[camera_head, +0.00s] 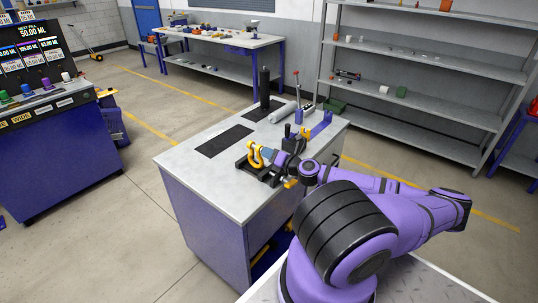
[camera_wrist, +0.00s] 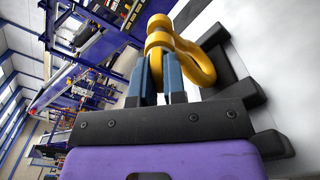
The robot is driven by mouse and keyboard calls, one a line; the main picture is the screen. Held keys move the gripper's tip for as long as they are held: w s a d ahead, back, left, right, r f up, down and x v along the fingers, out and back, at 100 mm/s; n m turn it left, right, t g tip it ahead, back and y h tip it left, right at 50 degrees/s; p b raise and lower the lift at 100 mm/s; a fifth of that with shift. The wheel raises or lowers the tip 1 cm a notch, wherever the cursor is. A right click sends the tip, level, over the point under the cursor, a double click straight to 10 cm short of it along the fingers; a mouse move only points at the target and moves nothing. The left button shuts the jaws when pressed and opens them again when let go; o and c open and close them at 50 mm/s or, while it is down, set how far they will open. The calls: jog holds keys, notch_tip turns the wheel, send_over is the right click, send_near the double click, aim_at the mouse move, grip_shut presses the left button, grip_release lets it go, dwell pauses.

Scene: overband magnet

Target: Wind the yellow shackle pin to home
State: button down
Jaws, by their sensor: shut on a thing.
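The yellow shackle (camera_head: 254,156) sits in a black holder (camera_head: 244,167) on the grey bench top. In the wrist view the shackle's bow (camera_wrist: 203,66) curves to the right, in front of the dark holder (camera_wrist: 236,80). The yellow pin (camera_wrist: 158,40) has a rounded end, and its lower part lies between my blue fingers. My gripper (camera_wrist: 160,72) is shut on the pin, one finger on each side of it. In the head view my gripper (camera_head: 267,154) reaches the shackle from the right. The pin's threads and seat cannot be made out.
The bench top (camera_head: 190,158) has dark mats (camera_head: 224,141), a tall black cylinder (camera_head: 265,87), a grey cylinder (camera_head: 283,112) and a purple bracket (camera_head: 321,124). Grey shelves (camera_head: 402,95) stand behind. The bench's near left part is clear.

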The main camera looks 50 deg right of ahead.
jog(key=m, duration=0.3)
jog(key=shift+m, duration=0.9)
jog(key=m, duration=0.3)
jog(key=c, duration=1.6)
grip_release()
jog(key=shift+m, duration=0.3)
jog(key=o, duration=0.5)
